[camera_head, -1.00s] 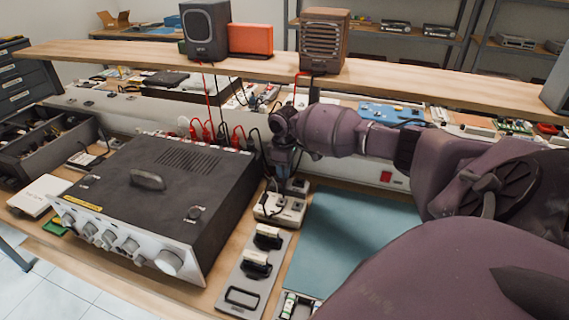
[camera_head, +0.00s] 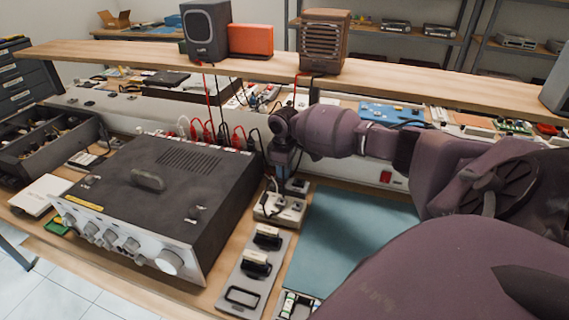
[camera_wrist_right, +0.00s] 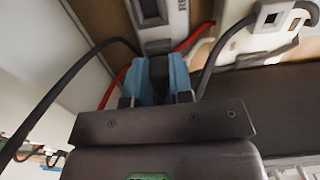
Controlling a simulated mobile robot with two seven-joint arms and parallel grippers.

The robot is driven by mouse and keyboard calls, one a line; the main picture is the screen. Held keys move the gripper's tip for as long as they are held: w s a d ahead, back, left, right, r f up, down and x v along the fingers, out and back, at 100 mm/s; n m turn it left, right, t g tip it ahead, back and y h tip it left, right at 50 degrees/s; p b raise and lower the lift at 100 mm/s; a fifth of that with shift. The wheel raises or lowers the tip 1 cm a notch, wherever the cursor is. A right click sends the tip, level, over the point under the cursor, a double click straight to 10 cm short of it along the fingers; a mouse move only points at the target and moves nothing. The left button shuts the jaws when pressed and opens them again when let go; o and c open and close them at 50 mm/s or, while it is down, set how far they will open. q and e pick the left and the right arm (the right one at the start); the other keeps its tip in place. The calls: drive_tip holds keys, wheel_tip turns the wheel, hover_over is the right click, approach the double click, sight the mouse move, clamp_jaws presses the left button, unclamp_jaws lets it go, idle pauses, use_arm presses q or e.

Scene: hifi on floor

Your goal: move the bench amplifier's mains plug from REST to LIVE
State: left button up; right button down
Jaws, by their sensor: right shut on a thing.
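The bench amplifier (camera_head: 165,195) is a large dark box with a silver knobbed front, on the bench left of my right arm. My right gripper (camera_head: 288,183) points down beside its rear right corner, over a pale socket block (camera_head: 280,208). In the right wrist view, its blue fingertips (camera_wrist_right: 160,78) are shut on a dark plug (camera_wrist_right: 158,70), mostly hidden between them. Pale socket fittings show ahead in that view, one at the top (camera_wrist_right: 150,12) and one at the right (camera_wrist_right: 268,17). I cannot read REST or LIVE markings, or tell whether the plug is seated. My left gripper is out of view.
Red and black leads (camera_head: 215,133) stand behind the amplifier. A grey plate with black handles (camera_head: 248,282) lies in front of the socket block. A blue-green mat (camera_head: 345,235) gives clear room to the right. A wooden shelf (camera_head: 420,85) spans above.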

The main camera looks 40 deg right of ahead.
drive_tip(key=c, duration=0.9)
unclamp_jaws()
drive_tip(key=shift+c, duration=0.2)
wheel_tip(320, 180, up, 4)
drive_tip(key=shift+r+p, duration=0.2)
drive_tip(key=shift+p, duration=0.15)
use_arm(q)
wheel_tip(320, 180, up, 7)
drive_tip(key=p, duration=0.6)
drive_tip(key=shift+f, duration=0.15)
use_arm(e)
wheel_tip(320, 180, up, 11)
drive_tip(key=shift+r, duration=0.2)
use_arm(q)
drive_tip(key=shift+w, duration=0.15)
